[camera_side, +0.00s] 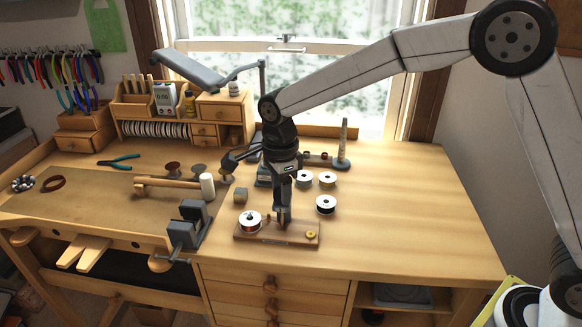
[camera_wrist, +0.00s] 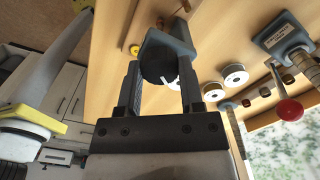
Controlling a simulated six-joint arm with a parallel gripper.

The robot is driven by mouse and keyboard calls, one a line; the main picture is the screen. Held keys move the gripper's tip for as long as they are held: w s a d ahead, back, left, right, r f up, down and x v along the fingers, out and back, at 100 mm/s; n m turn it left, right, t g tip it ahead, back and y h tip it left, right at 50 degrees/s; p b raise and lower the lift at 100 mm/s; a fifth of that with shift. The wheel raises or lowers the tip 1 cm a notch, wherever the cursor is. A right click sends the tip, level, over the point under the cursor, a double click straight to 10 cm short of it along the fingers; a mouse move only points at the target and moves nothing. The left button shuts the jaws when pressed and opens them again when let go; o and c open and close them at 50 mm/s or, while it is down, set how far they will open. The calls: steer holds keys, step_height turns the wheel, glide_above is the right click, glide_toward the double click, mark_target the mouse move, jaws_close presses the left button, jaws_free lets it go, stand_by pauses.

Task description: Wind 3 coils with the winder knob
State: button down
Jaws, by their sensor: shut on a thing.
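The winder's wooden base board (camera_side: 266,239) lies near the front edge of the bench in the side view. My gripper (camera_side: 281,219) points straight down over the middle of the board, between spool and disc. It is shut on the winder knob, which the fingers mostly hide.
White-rimmed spools (camera_side: 326,205) stand right of and behind the winder. A grey vise (camera_side: 188,226) is clamped at the front edge on the left. The bench's right side is clear.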

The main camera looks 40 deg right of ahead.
steer(key=m, duration=0.5)
steer(key=shift+m, duration=2.5)
steer(key=shift+c, duration=1.1)
jaws_free()
steer(key=shift+r, duration=3.95)
